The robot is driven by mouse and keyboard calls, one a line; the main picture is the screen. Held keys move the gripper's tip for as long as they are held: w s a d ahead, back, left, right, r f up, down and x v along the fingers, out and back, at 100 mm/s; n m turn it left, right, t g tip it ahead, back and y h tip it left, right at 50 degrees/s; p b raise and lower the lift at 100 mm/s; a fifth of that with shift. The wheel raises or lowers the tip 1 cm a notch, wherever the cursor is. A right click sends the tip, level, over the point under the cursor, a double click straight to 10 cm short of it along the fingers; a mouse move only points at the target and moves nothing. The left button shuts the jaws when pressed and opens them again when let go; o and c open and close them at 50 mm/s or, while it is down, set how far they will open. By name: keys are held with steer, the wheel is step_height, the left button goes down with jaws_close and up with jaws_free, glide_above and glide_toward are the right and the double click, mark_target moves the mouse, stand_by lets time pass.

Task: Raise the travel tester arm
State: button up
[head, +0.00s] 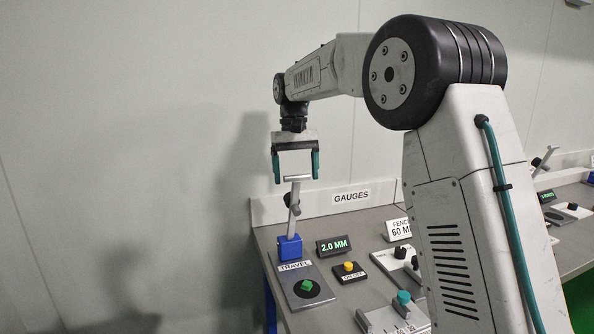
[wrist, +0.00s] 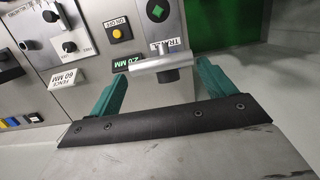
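The travel tester arm (head: 294,200) is a slim silver lever with a crossbar handle on top. It rises nearly upright, slightly tilted, from a blue block (head: 289,247) on the plate labelled TRAVEL (head: 308,301). My gripper (head: 297,172) is above it, pointing down, with its teal fingers apart. The crossbar lies between the fingertips, with small gaps at its ends. In the wrist view the silver crossbar (wrist: 160,64) also shows between the fingertips. A small display (head: 333,246) beside the plate reads 2.0 MM.
A green diamond knob (head: 307,287) is on the TRAVEL plate. A yellow ON/OFF button box (head: 349,271), a FENCE 60 MM sign (head: 400,230) and other knob panels stand to the right on the grey bench. The wall behind the GAUGES sign (head: 351,197) is bare.

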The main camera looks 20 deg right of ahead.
steer(key=shift+a+r, duration=0.15)
steer(key=shift+a, duration=0.05)
step_height(320, 180, up, 8)
steer(key=w, duration=0.1)
steer(key=shift+f, duration=0.2)
steer(key=shift+w, duration=0.15)
stand_by(0.3)
steer(key=f, duration=0.2)
steer(key=s+f, duration=0.1)
steer(key=f, duration=0.1)
steer(key=shift+f, duration=0.25)
steer(key=s+f+t, duration=0.1)
steer(key=s+f, duration=0.2)
steer(key=s, duration=1.1)
steer(key=s+f+t, duration=0.1)
steer(key=s+f, duration=0.3)
steer(key=s, duration=1)
steer(key=s+f+t, duration=0.1)
steer(key=s+f, duration=0.2)
steer(key=s, duration=1.1)
steer(key=shift+d+f, duration=0.15)
